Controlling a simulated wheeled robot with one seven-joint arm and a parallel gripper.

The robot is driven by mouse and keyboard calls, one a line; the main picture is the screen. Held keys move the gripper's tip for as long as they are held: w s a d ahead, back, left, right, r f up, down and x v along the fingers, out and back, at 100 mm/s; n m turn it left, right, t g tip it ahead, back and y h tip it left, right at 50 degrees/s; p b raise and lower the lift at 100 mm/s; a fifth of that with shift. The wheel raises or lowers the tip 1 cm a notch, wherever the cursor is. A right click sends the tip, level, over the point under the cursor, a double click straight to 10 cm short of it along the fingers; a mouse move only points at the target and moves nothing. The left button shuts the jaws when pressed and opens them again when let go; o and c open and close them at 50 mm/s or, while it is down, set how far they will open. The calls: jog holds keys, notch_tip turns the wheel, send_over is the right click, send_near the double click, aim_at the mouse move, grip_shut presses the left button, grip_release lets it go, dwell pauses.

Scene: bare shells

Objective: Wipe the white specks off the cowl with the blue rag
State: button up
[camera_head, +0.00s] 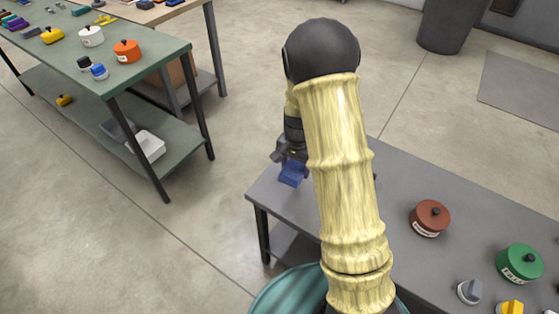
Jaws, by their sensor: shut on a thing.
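I cannot tell whether the rag touches the tabletop. I cannot make out the cowl or any white specks; my arm covers the middle of the table.
On the grey table's right side stand a brown lidded pot (429,218), a green lidded pot (519,263), a grey knob-like piece (470,291) and a yellow piece (510,307). A green workbench (150,62) with several pots stands at left. A dark bin (448,25) is behind.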

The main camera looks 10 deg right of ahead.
jog(key=d+f+n, duration=0.1)
jog(key=d+n, duration=0.1)
jog(key=d+f+n, duration=0.1)
jog(key=d+n, duration=0.1)
jog(key=n, duration=0.1)
jog(key=d+f+n, duration=0.1)
jog(key=d+n, duration=0.1)
jog(key=n, duration=0.1)
jog(key=shift+w+d+f, duration=0.15)
jog(key=shift+d+f, duration=0.05)
jog(key=shift+d, duration=0.05)
jog(key=shift+a, duration=0.1)
